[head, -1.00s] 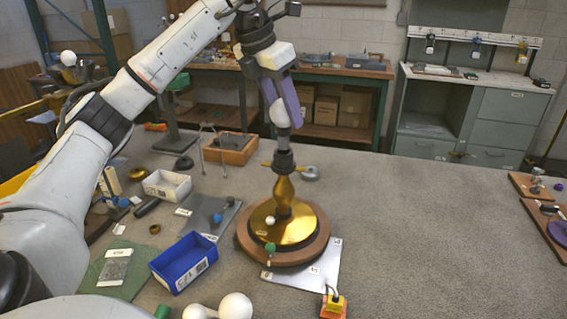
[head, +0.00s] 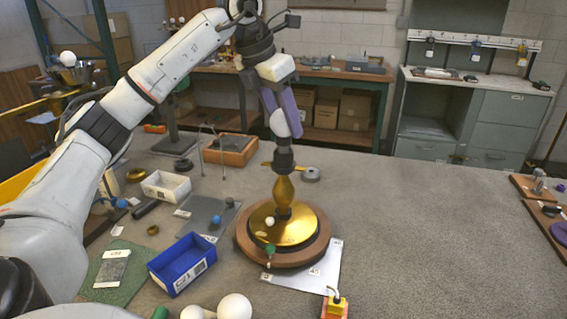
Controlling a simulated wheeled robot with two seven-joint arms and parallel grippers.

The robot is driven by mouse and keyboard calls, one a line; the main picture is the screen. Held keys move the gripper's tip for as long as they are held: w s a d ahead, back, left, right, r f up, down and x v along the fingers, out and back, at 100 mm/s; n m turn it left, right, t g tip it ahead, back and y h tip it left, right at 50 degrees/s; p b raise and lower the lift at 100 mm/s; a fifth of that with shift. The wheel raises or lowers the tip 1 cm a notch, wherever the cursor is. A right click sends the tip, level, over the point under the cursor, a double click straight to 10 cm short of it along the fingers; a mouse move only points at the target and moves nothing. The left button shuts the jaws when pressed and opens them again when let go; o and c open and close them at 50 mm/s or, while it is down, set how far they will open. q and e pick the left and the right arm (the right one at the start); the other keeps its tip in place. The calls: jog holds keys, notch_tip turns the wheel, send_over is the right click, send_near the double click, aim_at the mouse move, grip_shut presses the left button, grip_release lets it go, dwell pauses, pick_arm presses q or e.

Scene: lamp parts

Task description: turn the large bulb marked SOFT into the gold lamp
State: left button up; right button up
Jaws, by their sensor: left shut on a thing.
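The gold lamp (head: 284,192) stands upright on a round wooden base in the middle of the table, with a dark socket (head: 284,158) on top. My left gripper (head: 282,112) has purple fingers and is shut on a white bulb (head: 280,124) directly above the socket. The bulb's lower end is at the socket's mouth; I cannot tell how deep it sits. No marking on this bulb is readable. My right gripper is not in view.
A blue bin (head: 182,264), a white bin (head: 166,186) and a grey mat (head: 207,214) lie left of the lamp. White round bulbs (head: 235,307) lie at the front edge. A metal plate (head: 318,272) lies by the lamp base. The table's right middle is clear.

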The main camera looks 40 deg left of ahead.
pick_arm(q)
jog(key=shift+f, duration=0.6)
dwell(1.1)
jog(key=shift+o, duration=0.5)
jog(key=shift+s+d+f, duration=0.1)
jog(key=shift+f, duration=0.2)
jog(key=shift+c, duration=0.5)
jog(key=shift+m+g+h+p, duration=0.3)
jog(key=shift+m+h+p, duration=0.4)
jog(key=shift+m+p, duration=0.95)
jog(key=shift+f+m+b, duration=0.1)
jog(key=shift+m+b, duration=0.2)
jog(key=shift+m, duration=0.55)
jog(key=shift+m+g+h, duration=0.4)
jog(key=shift+m+h, duration=0.1)
jog(key=shift+m, duration=0.5)
